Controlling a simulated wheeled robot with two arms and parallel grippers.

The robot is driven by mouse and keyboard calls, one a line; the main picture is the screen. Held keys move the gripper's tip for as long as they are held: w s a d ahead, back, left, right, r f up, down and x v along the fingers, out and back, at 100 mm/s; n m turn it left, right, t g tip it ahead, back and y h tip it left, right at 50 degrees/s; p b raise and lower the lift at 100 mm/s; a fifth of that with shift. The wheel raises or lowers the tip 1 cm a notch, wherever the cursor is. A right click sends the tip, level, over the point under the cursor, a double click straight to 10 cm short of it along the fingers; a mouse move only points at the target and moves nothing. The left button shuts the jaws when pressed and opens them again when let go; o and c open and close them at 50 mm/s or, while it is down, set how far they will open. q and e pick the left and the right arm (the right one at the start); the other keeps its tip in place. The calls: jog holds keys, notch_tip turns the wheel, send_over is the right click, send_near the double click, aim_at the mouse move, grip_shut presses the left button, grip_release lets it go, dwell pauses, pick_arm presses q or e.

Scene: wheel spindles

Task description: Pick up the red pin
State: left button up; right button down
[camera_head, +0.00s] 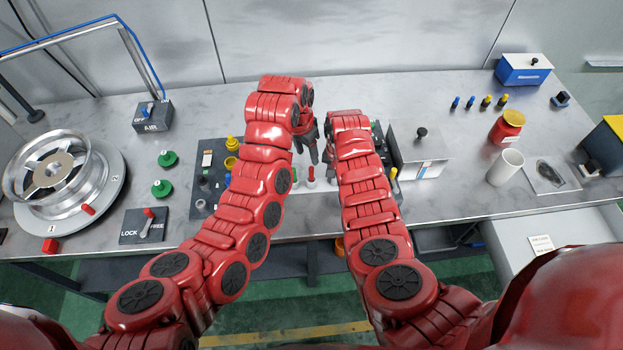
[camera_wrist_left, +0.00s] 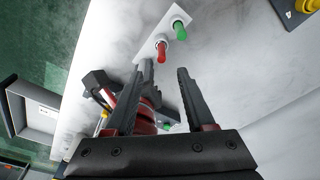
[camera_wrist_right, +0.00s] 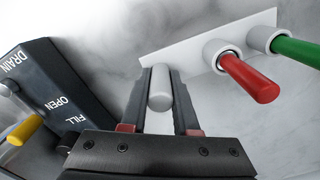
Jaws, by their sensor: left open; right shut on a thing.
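The red pin (camera_head: 310,173) stands in a pale holder strip on the bench. It shows in the left wrist view (camera_wrist_left: 161,50) and, seated in a white collar, in the right wrist view (camera_wrist_right: 249,79). A green pin (camera_wrist_right: 296,49) stands beside it. My left gripper (camera_wrist_left: 160,74) is open and empty, with the red pin beyond its fingertips. My right gripper (camera_wrist_right: 162,73) is shut on a white pin (camera_wrist_right: 160,92) at the same strip, next to the red pin. Whether the white pin is still seated is unclear. My right forearm hides part of the strip in the head view.
A dark box marked DRAIN, OPEN and FILL (camera_wrist_right: 65,88) with a yellow lever stands close to my right gripper. A grey box with a black knob (camera_head: 419,155) is right of my right arm. A metal wheel (camera_head: 60,172) lies at the left. My grippers are close together.

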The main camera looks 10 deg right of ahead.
aim_at(310, 169)
pick_arm(q)
jog(key=shift+n, duration=0.3)
jog(key=shift+w+d+f, duration=0.2)
jog(key=shift+f, duration=1.7)
jog(key=shift+w+d+f, duration=0.2)
jog(key=shift+d+f, duration=0.05)
jog(key=shift+f, duration=1.7)
jog(key=shift+w+d+f, duration=0.2)
jog(key=shift+f, duration=1.7)
grip_shut()
